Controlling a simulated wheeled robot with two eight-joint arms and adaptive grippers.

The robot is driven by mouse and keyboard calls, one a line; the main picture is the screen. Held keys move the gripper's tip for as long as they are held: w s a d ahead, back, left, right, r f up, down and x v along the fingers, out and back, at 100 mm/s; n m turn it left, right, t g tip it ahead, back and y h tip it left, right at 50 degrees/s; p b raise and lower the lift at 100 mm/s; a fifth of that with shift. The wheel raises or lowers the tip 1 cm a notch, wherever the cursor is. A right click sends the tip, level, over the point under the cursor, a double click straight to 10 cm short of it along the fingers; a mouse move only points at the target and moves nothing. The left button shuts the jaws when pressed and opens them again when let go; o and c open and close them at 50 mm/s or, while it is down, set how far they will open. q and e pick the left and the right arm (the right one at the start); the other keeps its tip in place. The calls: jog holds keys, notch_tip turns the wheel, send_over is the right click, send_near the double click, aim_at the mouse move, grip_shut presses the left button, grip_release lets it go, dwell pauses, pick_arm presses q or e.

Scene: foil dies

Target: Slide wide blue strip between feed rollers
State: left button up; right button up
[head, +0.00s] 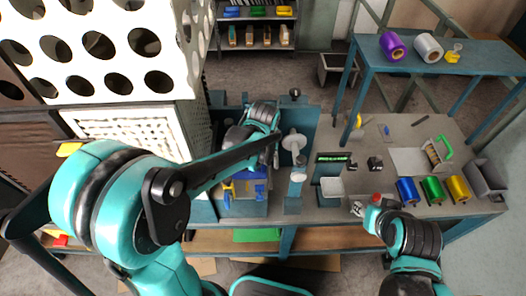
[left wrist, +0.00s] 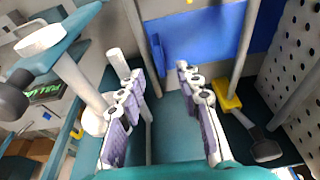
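A wide blue sheet (left wrist: 205,45), which looks like the blue strip, spans the upper part of the left wrist view behind grey upright bars (left wrist: 243,50). In the head view, blue (head: 250,188) shows low in the teal machine. I cannot tell the feed rollers apart for certain. My left gripper (left wrist: 160,76) is open in front of the blue sheet, with its two pale, purple-padded fingers apart and nothing seen between them. My left arm hides much of the machine in the head view. My right gripper (head: 362,207) is at the bench's front edge; its fingers are too small to read.
A white perforated panel (head: 150,85) stands left of the machine. A yellow-and-black handle (left wrist: 240,118) is right of my left fingers.

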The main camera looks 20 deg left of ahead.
pick_arm(q)
jog(key=b+x, duration=0.1)
jog(key=x, duration=0.4)
jog(key=shift+f, duration=0.15)
pick_arm(e)
jog(key=shift+f, duration=0.8)
pick_arm(q)
grip_shut()
jog(key=shift+a, duration=0.1)
